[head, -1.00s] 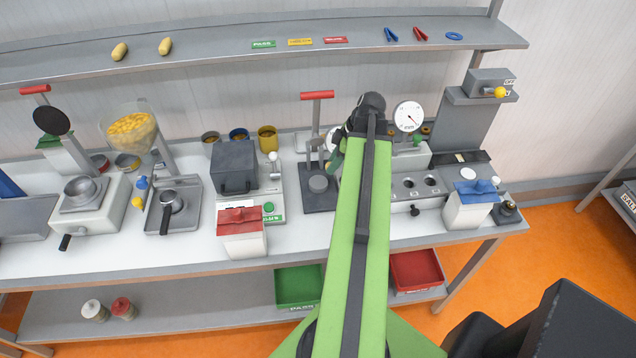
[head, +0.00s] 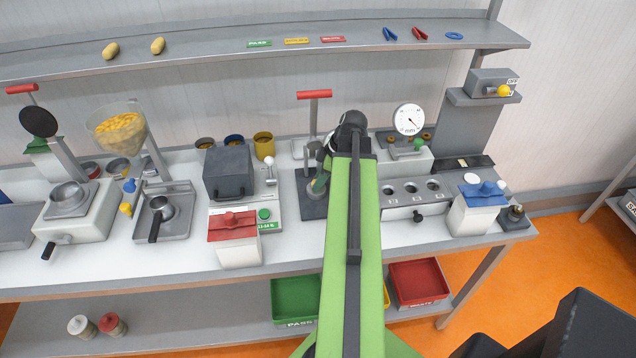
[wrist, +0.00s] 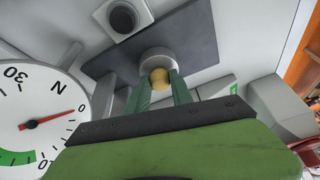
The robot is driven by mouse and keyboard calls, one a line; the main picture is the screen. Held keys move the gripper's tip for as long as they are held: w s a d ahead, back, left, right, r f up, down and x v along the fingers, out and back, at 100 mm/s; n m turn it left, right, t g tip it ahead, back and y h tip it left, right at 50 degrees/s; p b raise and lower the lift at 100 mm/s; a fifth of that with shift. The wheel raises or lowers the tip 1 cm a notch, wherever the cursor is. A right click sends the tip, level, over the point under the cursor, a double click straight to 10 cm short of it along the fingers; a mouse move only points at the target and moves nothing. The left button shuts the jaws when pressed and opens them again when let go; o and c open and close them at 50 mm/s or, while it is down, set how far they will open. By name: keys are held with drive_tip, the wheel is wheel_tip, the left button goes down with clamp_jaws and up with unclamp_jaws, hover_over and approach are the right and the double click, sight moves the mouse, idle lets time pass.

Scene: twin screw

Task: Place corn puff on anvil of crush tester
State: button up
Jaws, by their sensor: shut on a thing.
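My gripper (wrist: 159,84) is shut on a yellow, rounded corn puff (wrist: 159,76), held between the green fingertips in the wrist view. The light grey round anvil (wrist: 157,55) of the crush tester shows directly beyond the puff, on a dark base plate (wrist: 204,35). I cannot tell whether the puff touches the anvil. In the head view my gripper (head: 319,184) is over the crush tester's dark base (head: 309,209), below its red lever handle (head: 314,94). There the fingers and arm hide the anvil and puff.
A white force dial (wrist: 38,115) is close on the left in the wrist view. The dark box (head: 229,172) and red-lidded container (head: 233,228) stand left of my gripper. A block with several holes (head: 410,187) and a dial gauge (head: 408,118) stand right.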

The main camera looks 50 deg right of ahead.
drive_tip(key=o, duration=0.9)
drive_tip(key=shift+f, duration=0.1)
drive_tip(key=shift+r+p, duration=0.4)
drive_tip(key=p+v, duration=1)
drive_tip(key=v, duration=0.1)
drive_tip(key=shift+s+d+r+p, duration=0.1)
drive_tip(key=shift+s+r+p, duration=0.1)
drive_tip(key=shift+p, duration=0.1)
